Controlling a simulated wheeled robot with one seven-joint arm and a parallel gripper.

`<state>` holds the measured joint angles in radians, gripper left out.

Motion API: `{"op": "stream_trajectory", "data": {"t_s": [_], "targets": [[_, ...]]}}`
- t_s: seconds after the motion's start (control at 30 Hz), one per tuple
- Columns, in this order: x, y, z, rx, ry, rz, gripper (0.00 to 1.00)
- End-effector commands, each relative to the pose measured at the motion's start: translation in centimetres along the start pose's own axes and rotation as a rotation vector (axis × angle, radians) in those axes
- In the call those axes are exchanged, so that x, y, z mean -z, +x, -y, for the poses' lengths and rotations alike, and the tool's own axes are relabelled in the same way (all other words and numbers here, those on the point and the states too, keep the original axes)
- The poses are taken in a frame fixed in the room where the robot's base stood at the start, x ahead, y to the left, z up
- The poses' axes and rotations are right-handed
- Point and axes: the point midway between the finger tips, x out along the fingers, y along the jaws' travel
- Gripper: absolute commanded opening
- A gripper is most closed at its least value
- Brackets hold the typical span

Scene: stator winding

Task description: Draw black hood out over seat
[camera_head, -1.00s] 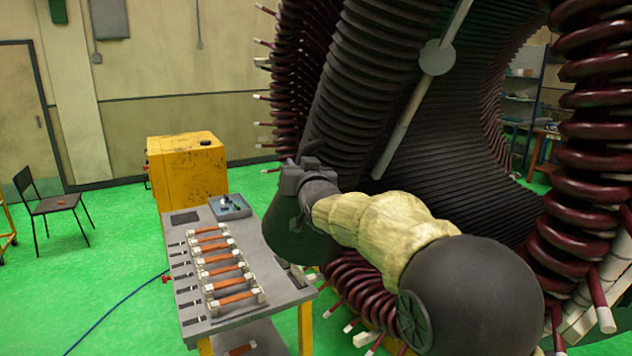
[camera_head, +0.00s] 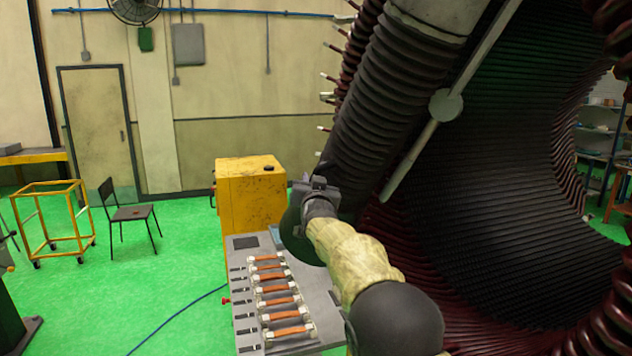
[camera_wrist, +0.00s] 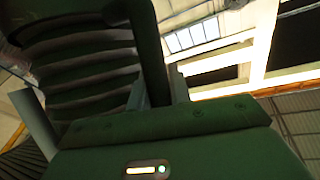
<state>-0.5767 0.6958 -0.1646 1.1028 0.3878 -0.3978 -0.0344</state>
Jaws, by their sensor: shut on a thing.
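The black ribbed hood (camera_head: 385,95) is a long bellows-like sleeve, slanting from a grey end at the top right down to my gripper, beside the dark stator bore. My gripper (camera_head: 317,183) is at its lower left end, partly hidden by my own wrist. In the wrist view, the ribbed hood (camera_wrist: 85,65) fills the upper left, with a dark bar (camera_wrist: 148,45) running down beside it between the jaws. The jaws are shut, apparently on this bar of the hood. The grip itself is dark and partly hidden. I cannot pick out the seat.
The stator bore (camera_head: 500,170) fills the right, with a grey rod (camera_head: 415,155) across its front. A yellow cabinet (camera_head: 250,195) and a grey bench (camera_head: 248,322) with copper-coloured bars (camera_head: 280,302) stand near my arm.

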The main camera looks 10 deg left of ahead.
Motion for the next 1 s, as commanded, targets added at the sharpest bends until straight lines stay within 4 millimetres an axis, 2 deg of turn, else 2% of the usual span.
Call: {"op": "stream_trajectory", "data": {"t_s": [0.03, 0.37, 0.4, 0.43, 0.47, 0.77, 1.0], "targets": [[0.7, 0.3, 0.2, 0.0, -0.001, -0.011, 0.0], [0.4, 0.4, 0.1, -0.003, -0.002, -0.011, 0.0], [0.3, 0.4, 0.1, -0.003, -0.002, -0.01, 0.22], [0.3, 0.4, 0.1, -0.003, -0.002, -0.01, 0.28], [0.3, 0.4, 0.1, -0.003, -0.002, -0.009, 0.29], [0.0, 0.3, 0.2, -0.002, -0.001, -0.004, 0.29], [-0.3, -1.4, 0.1, -0.002, 0.0, -0.004, 0.29]]}}
